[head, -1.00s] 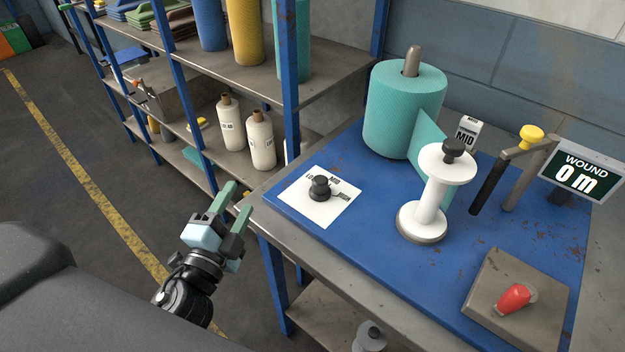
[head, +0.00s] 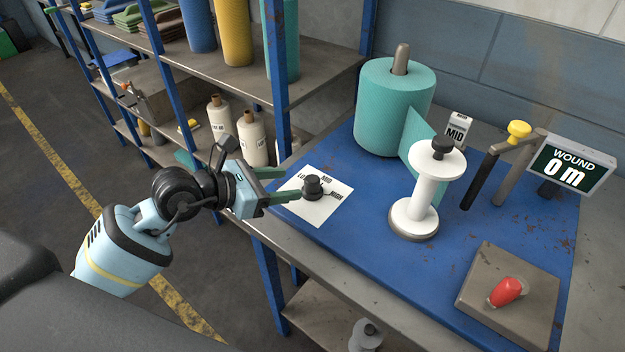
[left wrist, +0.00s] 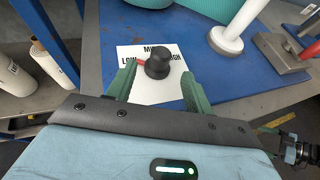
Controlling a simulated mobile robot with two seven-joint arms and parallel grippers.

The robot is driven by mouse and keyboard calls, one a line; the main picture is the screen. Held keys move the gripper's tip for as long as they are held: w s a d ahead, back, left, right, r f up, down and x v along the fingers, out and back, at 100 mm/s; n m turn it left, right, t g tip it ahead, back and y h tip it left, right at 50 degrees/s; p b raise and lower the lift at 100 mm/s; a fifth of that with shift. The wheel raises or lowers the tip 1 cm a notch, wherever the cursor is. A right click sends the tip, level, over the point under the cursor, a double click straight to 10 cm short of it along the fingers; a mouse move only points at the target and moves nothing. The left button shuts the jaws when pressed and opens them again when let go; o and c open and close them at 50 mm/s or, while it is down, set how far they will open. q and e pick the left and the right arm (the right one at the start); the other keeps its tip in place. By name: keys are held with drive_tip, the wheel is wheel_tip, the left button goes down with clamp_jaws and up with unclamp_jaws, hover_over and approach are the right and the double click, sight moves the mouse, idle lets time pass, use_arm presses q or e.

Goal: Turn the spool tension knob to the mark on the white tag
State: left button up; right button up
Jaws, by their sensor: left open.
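The black spool tension knob (head: 313,187) stands on a white card (head: 322,213) marked LOW, MID and HIGH, at the left of the blue table mat. In the left wrist view the knob (left wrist: 158,62) shows a red pointer towards LOW. The white tag (head: 456,130) reads MID and stands behind the white spool. My left gripper (head: 290,184) is open, just left of the knob, with its green fingers reaching towards it. In the left wrist view the fingers (left wrist: 157,75) flank the knob's near side. No contact can be made out.
A white spool (head: 427,190), a teal fabric roll (head: 393,108) and a display (head: 570,168) reading WOUND 0 m stand on the mat. A yellow-knobbed lever (head: 519,131) and a box with a red handle (head: 508,291) are at the right. Shelves (head: 250,88) stand behind left.

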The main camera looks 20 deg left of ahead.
sight(305, 182)
use_arm(q)
drive_tip(key=shift+x, duration=3.9)
drive_tip(key=shift+c, duration=0.2)
drive_tip(key=c, duration=0.9)
